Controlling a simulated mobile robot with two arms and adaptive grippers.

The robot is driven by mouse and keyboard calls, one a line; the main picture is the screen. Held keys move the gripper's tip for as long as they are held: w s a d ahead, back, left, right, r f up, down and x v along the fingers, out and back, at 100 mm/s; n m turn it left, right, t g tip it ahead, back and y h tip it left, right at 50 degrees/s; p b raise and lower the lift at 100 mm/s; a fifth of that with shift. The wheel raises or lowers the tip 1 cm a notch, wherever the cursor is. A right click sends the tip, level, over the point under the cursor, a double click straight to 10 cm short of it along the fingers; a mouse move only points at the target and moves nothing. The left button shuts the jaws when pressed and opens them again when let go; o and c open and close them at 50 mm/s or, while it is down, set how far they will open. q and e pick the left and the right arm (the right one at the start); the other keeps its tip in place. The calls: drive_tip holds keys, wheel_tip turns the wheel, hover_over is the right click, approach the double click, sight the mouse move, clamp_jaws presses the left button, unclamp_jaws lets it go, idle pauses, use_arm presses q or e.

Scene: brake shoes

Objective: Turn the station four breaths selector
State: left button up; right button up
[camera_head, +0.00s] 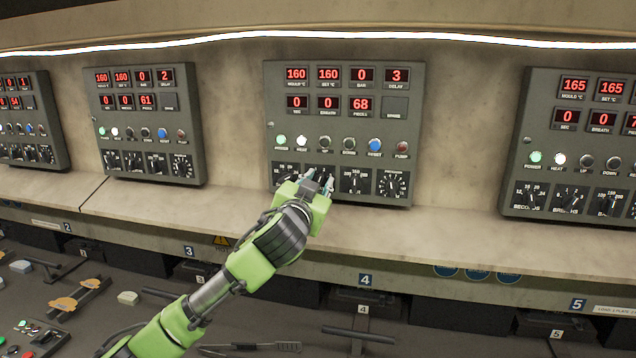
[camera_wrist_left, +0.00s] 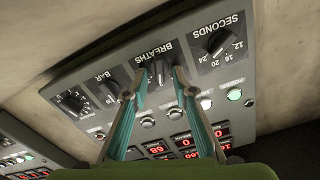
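The station four panel (camera_head: 338,83) is the grey control box above the blue label 4 in the head view. Its breaths selector is a black knob on a black dial, hidden there behind my gripper. The wrist view shows this breaths selector (camera_wrist_left: 160,72), with the "BREATHS" label upside down. My left gripper (camera_head: 318,184) is at the panel's lower knob row. In the wrist view its teal fingers (camera_wrist_left: 159,78) stand one on each side of the breaths knob, with gaps visible between them and the knob. My right gripper is not in view.
The seconds knob (camera_wrist_left: 215,45) and bar knob (camera_wrist_left: 108,90) flank the breaths knob closely. A row of lamps and buttons (camera_head: 340,145) sits just above the knobs. A beige ledge (camera_head: 420,235) runs below the panels. Similar panels stand left (camera_head: 145,125) and right (camera_head: 575,140).

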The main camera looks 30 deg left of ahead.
use_arm(q)
drive_tip(key=shift+s, duration=0.1)
drive_tip(key=v, duration=1.2)
drive_tip(key=shift+a, duration=0.1)
